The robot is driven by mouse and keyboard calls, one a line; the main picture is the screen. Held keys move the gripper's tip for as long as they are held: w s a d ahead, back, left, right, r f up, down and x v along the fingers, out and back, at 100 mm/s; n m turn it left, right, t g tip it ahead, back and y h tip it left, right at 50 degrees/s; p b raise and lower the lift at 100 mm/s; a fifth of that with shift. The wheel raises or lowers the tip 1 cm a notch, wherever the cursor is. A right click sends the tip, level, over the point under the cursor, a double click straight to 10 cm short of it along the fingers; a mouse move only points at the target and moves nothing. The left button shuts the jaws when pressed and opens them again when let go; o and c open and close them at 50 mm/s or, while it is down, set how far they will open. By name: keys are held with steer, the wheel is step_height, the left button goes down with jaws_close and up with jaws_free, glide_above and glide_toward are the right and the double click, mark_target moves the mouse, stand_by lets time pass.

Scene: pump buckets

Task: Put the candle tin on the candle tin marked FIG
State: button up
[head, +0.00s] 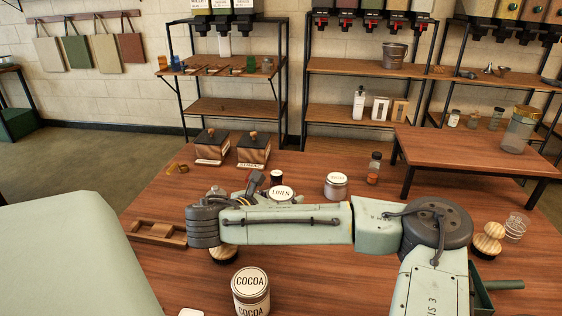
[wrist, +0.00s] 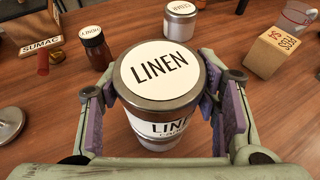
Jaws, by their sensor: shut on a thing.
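A candle tin with a white LINEN lid label (wrist: 160,78) stands between the fingers of my gripper (wrist: 162,100) in the wrist view. The purple finger pads press on both its sides. In the head view its lid (head: 281,193) shows just behind my forearm, which hides most of the tin and gripper. I cannot tell whether its base touches the table. A COCOA tin (head: 250,290) stands nearer me. I can read no FIG label.
A small dark jar (wrist: 95,47) stands close beyond the held tin, left. A box with a SUMAC label (wrist: 40,44) is farther left, and a tan block (wrist: 272,52) lies right. A wooden tray (head: 160,233) lies at the left. A raised wooden stand (head: 470,150) occupies the back right.

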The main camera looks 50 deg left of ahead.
steer(key=shift+f, duration=0.15)
steer(key=o, duration=1.3)
steer(key=shift+c, duration=0.2)
steer(key=shift+s+r, duration=0.1)
steer(key=shift+r, duration=0.15)
steer(key=shift+s+r, duration=0.15)
steer(key=shift+s, duration=0.15)
steer(key=b+v, duration=0.2)
steer(key=v, duration=0.9)
steer(key=shift+d, duration=0.15)
